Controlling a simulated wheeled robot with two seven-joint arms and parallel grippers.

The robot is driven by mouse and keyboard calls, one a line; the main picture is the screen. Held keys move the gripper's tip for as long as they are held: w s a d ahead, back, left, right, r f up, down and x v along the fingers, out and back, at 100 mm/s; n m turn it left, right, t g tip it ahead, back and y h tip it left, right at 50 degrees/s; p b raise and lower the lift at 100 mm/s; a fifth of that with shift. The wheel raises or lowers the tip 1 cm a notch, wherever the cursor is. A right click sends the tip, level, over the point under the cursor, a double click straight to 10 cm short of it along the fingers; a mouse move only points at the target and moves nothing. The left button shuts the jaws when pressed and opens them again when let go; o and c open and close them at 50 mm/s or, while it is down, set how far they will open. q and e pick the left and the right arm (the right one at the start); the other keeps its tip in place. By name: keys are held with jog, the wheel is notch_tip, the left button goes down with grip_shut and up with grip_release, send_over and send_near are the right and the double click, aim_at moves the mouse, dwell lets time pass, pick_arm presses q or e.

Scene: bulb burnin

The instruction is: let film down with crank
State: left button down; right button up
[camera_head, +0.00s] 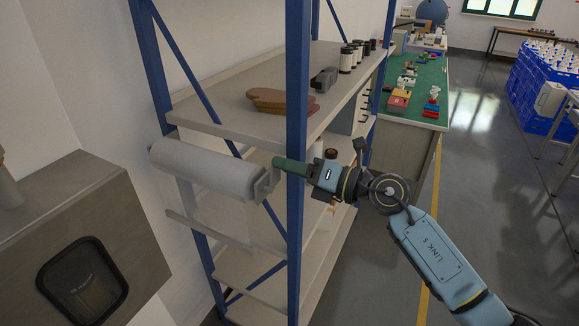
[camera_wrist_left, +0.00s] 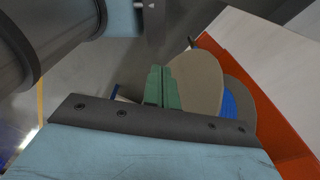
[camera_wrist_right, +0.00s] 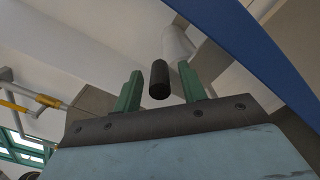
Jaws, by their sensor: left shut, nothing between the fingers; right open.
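A pale grey film roll (camera_head: 205,170) hangs across the front of the blue-posted shelf rack, with a sheet of film (camera_head: 218,217) hanging below it. A grey bracket or crank part (camera_head: 267,185) sits at the roll's right end; which one I cannot tell. My right gripper (camera_head: 284,165) is beside that end, its green fingers level with it. In the right wrist view, a dark crank handle (camera_wrist_right: 159,80) stands between the open fingers, with a gap on both sides. My left gripper (camera_wrist_left: 162,88) is shut and empty, seen only in the left wrist view.
The blue rack post (camera_head: 298,150) stands close to my right gripper. Shelves hold a brown wooden piece (camera_head: 282,101) and several small canisters (camera_head: 347,58). A grey cabinet with a dark window (camera_head: 83,282) is at lower left. In the left wrist view, an orange edge (camera_wrist_left: 235,75) is near.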

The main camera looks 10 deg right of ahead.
jog(key=b+v, duration=0.3)
jog(key=v, duration=1)
jog(key=shift+b, duration=0.4)
jog(key=shift+c, duration=0.3)
